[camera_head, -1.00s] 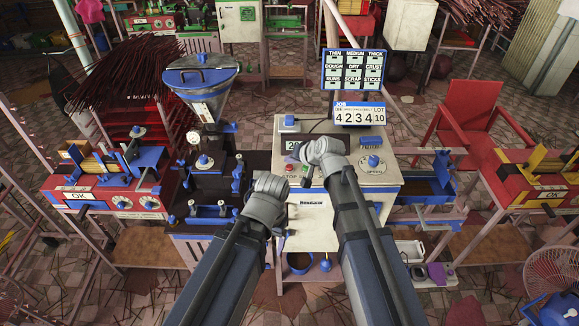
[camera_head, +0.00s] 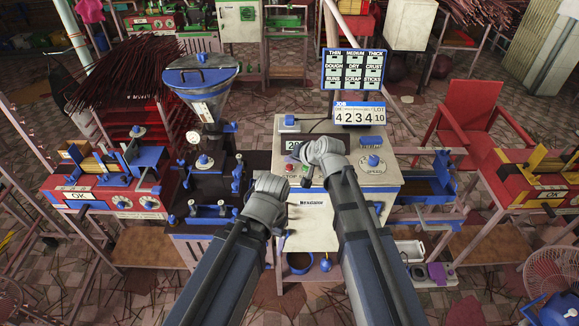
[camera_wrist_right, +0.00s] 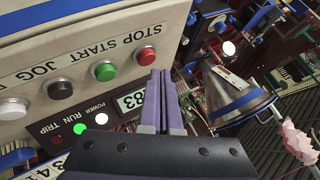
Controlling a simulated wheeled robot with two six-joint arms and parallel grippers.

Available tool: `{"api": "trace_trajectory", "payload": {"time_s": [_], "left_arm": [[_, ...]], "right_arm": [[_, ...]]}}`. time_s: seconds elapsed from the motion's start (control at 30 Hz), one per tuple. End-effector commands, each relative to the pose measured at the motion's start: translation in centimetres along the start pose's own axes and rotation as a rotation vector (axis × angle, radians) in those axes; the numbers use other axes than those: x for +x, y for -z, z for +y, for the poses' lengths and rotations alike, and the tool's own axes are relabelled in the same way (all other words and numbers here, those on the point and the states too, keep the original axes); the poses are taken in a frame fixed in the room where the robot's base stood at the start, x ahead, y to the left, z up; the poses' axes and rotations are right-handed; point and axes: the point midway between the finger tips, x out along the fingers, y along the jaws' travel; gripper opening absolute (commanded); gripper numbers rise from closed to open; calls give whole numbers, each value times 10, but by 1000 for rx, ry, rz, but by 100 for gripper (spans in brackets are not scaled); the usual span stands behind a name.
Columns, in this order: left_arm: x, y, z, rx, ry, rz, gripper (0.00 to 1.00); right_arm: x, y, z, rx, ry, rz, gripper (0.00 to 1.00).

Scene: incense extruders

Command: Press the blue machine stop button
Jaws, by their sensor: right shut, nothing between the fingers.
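The machine is a pale cabinet with blue trim (camera_head: 320,225) in the middle of the head view. Its red stop button (camera_head: 289,168) also shows in the right wrist view (camera_wrist_right: 147,56), beside the STOP label, which appears upside down there. A green START button (camera_wrist_right: 105,71) is beside it. My right gripper (camera_wrist_right: 160,73) is shut and empty. Its fingertips appear close beside the red button in the wrist view; I cannot tell if they touch. In the head view my right gripper (camera_head: 294,157) is over the cabinet's panel. My left arm ends beside the cabinet's left side, fingers hidden.
A dark JOG button (camera_wrist_right: 60,89) and a lit display (camera_wrist_right: 132,100) share the panel. A black machine with a blue-rimmed hopper (camera_head: 202,80) stands left. A number board (camera_head: 359,115) stands behind the cabinet. A red chair (camera_head: 470,120) is at right.

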Motion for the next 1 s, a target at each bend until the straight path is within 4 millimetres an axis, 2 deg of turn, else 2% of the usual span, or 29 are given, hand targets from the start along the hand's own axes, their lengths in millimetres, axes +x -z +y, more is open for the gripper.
{"api": "trace_trajectory", "payload": {"time_s": [0.2,1.0], "left_arm": [[8,0,1,0,0,0,79],[12,1,1,0,0,0,79]], "right_arm": [[6,-4,4,0,0,0,0],[8,-6,6,0,0,0,0]]}}
